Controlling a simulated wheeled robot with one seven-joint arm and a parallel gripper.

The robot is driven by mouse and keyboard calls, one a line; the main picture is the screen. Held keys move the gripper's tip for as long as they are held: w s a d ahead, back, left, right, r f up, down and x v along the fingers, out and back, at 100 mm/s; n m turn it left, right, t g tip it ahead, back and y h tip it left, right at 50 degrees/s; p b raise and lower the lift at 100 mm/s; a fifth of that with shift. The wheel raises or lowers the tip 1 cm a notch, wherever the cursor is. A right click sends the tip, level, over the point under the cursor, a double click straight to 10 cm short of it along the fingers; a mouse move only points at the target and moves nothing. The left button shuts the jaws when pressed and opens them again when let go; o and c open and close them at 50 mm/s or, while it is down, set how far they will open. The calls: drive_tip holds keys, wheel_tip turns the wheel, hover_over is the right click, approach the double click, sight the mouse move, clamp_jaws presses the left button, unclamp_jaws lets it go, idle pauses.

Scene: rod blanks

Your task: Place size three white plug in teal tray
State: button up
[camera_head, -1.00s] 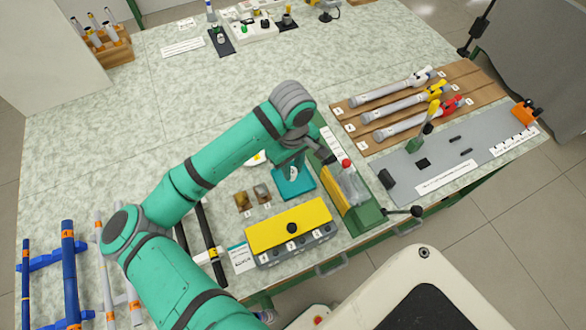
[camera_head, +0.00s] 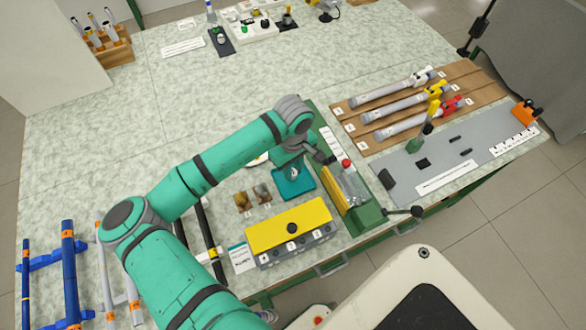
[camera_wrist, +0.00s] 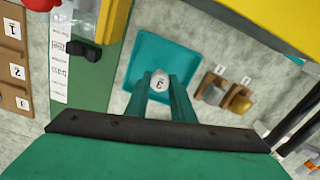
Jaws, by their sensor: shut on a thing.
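The white plug (camera_wrist: 160,83), marked 3, is between the two teal fingers of my gripper (camera_wrist: 161,90) in the wrist view. My gripper is shut on it. The height of the plug above the tray is hard to tell.
A green fixture with a red knob (camera_head: 346,163) stands close to the right. Open bench surface lies beyond my arm.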

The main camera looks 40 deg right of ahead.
sight(293, 172)
drive_tip(key=shift+f, duration=0.1)
drive_tip(key=o, duration=0.8)
wheel_tip(293, 172, up, 12)
idle(0.7)
